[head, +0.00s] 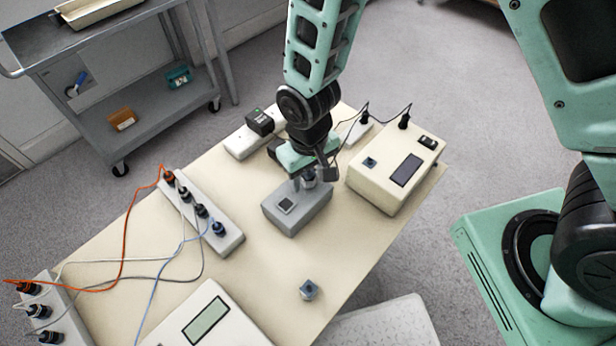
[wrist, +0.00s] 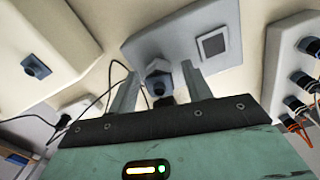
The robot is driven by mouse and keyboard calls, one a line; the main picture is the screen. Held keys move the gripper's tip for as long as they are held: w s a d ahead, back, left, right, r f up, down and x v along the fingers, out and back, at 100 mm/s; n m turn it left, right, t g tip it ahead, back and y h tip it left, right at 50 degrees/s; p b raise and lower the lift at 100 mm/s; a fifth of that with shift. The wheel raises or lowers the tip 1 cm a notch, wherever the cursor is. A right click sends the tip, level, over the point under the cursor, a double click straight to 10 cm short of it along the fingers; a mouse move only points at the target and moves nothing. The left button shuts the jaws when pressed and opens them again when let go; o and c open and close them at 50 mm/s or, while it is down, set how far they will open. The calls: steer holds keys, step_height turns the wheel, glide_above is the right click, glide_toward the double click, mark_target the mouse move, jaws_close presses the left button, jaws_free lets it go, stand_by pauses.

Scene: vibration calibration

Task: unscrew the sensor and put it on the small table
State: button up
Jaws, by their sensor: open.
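A small dark blue-grey sensor (wrist: 158,80) stands on the grey box (head: 298,212) on the beige table. It also shows in the head view (head: 309,179), partly covered by my gripper. My gripper (head: 308,180) is lowered over the box with its fingers apart. In the wrist view my gripper (wrist: 160,72) has one finger on each side of the sensor, with gaps that look clear. Whether either finger touches it cannot be told. A pale speckled top (head: 385,326), perhaps the small table, lies beside the beige table's lower right edge, cut off by the frame.
A similar blue-grey piece (head: 308,290) stands on the bare front of the beige table (head: 340,258). A beige instrument (head: 393,177) is close on the right. A power strip (head: 203,214) with cables lies left. A grey cart (head: 110,90) stands back left.

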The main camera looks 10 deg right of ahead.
jaws_close()
steer(key=shift+n, duration=2)
steer(key=shift+p, duration=0.3)
steer(key=n, duration=0.4)
steer(key=shift+p, duration=0.3)
steer(key=shift+r+p, duration=0.35)
steer(key=shift+r, duration=0.05)
steer(key=shift+r+p, duration=1.3)
steer(key=shift+r, duration=0.35)
